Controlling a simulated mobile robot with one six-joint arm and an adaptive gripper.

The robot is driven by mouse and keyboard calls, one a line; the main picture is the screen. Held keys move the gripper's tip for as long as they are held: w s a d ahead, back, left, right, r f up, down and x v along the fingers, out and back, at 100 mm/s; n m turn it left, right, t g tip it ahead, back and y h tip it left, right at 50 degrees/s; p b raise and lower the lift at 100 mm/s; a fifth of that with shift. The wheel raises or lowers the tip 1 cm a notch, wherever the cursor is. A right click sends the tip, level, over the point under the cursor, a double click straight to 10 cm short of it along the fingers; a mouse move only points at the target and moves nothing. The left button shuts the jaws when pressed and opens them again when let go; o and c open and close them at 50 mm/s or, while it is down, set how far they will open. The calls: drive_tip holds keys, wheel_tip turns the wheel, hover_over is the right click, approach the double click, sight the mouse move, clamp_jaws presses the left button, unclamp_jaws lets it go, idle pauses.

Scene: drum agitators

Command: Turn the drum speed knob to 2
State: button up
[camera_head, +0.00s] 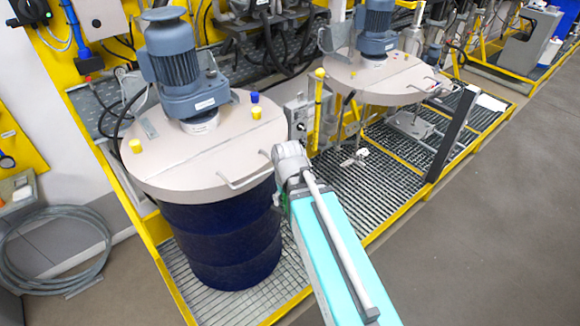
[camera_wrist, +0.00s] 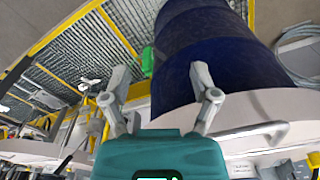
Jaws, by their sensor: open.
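A grey control box (camera_head: 298,118) stands between the two drum agitators in the head view, right of the near drum. A small dark round knob (camera_head: 301,127) shows on its face. Its marks are too small to read, so I cannot tell its setting. In the wrist view, which looks upside down, my gripper (camera_wrist: 160,82) is open, its two grey fingers spread wide with nothing between them. The blue drum (camera_wrist: 205,55) is behind the fingers. The knob cannot be made out in the wrist view. In the head view my arm reaches beside the near drum, below the box; its fingers are hidden.
The near blue drum (camera_head: 222,240) has a beige lid (camera_head: 230,150) with a protruding handle (camera_head: 246,178) close to my arm. A second agitator lid (camera_head: 385,78) is behind. Bare floor (camera_head: 500,220) lies to the right.

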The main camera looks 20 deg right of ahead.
wheel_tip(320, 180, down, 10)
drive_tip(key=s+b, duration=0.2)
drive_tip(key=b, duration=0.6)
drive_tip(key=shift+s+g+b, duration=0.3)
drive_tip(key=shift+b, duration=0.05)
drive_tip(key=shift+c, duration=1.4)
